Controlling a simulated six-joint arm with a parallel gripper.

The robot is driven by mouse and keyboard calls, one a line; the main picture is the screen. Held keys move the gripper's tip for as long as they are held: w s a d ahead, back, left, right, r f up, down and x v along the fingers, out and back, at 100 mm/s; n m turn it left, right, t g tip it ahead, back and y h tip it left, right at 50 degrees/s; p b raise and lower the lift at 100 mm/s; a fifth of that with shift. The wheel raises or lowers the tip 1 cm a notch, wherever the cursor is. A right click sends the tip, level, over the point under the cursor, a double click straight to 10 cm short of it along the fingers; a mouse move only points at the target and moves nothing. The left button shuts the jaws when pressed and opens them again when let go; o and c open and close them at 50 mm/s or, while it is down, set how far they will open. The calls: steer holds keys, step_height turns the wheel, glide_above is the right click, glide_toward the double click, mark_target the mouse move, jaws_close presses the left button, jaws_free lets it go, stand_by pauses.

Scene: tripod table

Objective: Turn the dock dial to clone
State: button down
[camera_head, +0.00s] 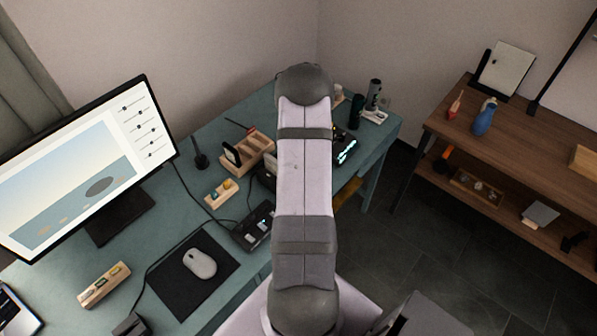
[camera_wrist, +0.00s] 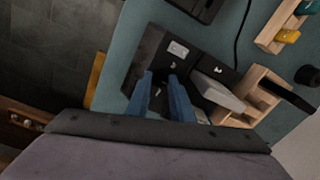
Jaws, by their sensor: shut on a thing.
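The dock is a dark box (camera_wrist: 145,60) on the teal desk in the wrist view, with a small pale label on its top. A light grey slab (camera_wrist: 217,95) stands beside or in its dark right part; I cannot tell which. My gripper (camera_wrist: 161,77) reaches over the dock with its two blue fingers close together, shut on the dial. The dial is mostly hidden between the fingertips, and its setting cannot be read. In the head view my arm covers the gripper and most of the dock.
A wooden organizer (camera_head: 249,152) stands close beside the dock, with a small wooden holder (camera_head: 221,193) nearby. A black device (camera_head: 254,226), mouse (camera_head: 200,263) and monitor (camera_head: 85,170) are on the desk (camera_head: 215,130). A brown shelf (camera_head: 520,140) stands right, across open floor.

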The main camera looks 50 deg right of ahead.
steer(key=c, duration=1.6)
jaws_free()
steer(key=shift+o, duration=0.2)
